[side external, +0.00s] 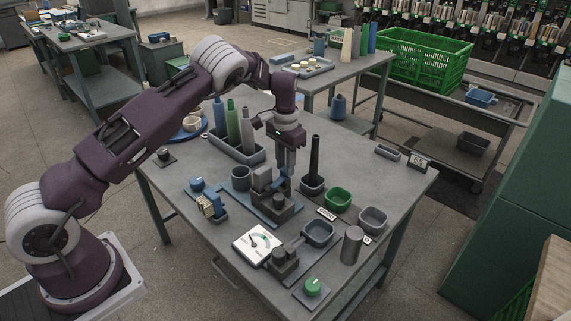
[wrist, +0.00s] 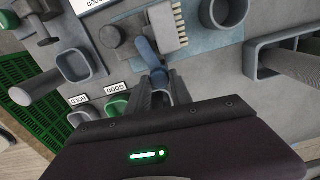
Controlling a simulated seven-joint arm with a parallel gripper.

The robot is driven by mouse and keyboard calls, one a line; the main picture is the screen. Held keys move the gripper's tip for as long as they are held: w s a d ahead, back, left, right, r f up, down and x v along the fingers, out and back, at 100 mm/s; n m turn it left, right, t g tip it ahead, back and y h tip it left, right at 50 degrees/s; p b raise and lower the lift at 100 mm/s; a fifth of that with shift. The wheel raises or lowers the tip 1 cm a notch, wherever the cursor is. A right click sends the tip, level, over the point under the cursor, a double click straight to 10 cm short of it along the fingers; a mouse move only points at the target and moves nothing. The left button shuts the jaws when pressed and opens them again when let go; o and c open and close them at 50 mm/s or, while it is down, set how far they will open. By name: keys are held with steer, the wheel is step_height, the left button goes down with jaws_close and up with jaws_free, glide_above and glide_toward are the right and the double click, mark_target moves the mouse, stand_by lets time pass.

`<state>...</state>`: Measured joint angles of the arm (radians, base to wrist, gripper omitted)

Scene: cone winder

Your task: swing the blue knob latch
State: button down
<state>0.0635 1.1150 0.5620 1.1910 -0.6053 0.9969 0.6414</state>
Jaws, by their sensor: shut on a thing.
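The latch is a blue lever (wrist: 148,50) on a grey fixture (side external: 263,180) fixed to a blue-grey base plate (side external: 257,207) near the middle of the table. My gripper (side external: 286,172) points straight down at the fixture's right side. In the wrist view my gripper (wrist: 160,84) has its fingers close together at the lever's near end, shut on the blue knob. The fingers hide most of the knob. A dark round post (wrist: 110,36) and a pale toothed block (wrist: 170,30) stand beside the lever.
A tray (side external: 222,146) with tall cones stands behind my gripper. A black spindle (side external: 315,158) rises close on the right, with a green bin (side external: 338,197) and a grey cylinder (side external: 351,246) beyond. The table's right rear is fairly clear.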

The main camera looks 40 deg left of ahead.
steer(key=n, duration=1.2)
steer(key=shift+n, duration=1.8)
steer(key=c, duration=1.1)
jaws_free()
steer(key=shift+c, duration=0.2)
